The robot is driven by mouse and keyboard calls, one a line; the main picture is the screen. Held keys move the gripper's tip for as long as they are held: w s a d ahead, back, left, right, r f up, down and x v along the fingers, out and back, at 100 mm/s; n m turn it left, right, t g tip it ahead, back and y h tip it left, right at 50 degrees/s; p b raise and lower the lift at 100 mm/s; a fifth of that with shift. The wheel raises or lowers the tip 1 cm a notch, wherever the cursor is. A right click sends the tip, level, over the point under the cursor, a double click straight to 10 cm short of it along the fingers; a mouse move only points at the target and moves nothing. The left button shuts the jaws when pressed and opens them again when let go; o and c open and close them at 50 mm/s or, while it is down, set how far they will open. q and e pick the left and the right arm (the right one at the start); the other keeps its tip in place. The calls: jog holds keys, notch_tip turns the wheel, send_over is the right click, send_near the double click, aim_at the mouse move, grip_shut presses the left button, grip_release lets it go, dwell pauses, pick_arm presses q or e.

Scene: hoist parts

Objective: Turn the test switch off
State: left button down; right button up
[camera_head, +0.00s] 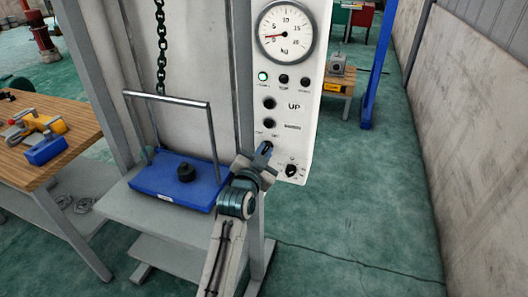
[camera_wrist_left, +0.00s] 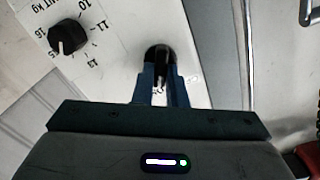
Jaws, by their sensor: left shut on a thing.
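The white control panel (camera_head: 318,140) stands upright at centre right in the head view. My left gripper (camera_head: 265,150) is at its lower left part. In the left wrist view the gripper (camera_wrist_left: 162,82) has its two blue fingers close around the small lever of a dark switch (camera_wrist_left: 158,54), which I take as the test switch. The fingers are shut on it and partly hide the lever and its label, so I cannot read its position. A black rotary knob (camera_head: 291,171) sits to the right of the gripper; it also shows in the left wrist view (camera_wrist_left: 68,37).
Above are a round dial (camera_head: 286,33), a lit green lamp (camera_head: 263,76) and black buttons (camera_head: 269,103). A wooden table (camera_head: 75,120) is further left. Floor at right is clear.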

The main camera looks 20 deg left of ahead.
pick_arm(q)
jog(key=n+p, duration=0.1)
jog(key=n, duration=0.1)
jog(key=shift+r+n+p, duration=0.2)
jog(key=shift+n+p, duration=0.1)
jog(key=shift+p, duration=0.1)
jog(key=n+p, duration=0.1)
jog(key=n, duration=0.2)
jog(key=n+p, duration=0.2)
jog(key=n, duration=0.1)
jog(key=n+p, duration=0.1)
jog(key=n, duration=0.1)
jog(key=shift+a+f+n, duration=0.1)
jog(key=shift+a+n, duration=0.25)
jog(key=shift+n, duration=0.05)
jog(key=shift+p, duration=0.3)
jog(key=c, duration=1.5)
grip_release()
jog(key=shift+f, duration=0.1)
jog(key=shift+o, duration=0.2)
jog(key=s+b, duration=0.3)
jog(key=s, duration=0.7)
jog(key=shift+s+a+b, duration=0.2)
jog(key=shift+s+b, duration=0.15)
jog(key=shift+b, duration=0.05)
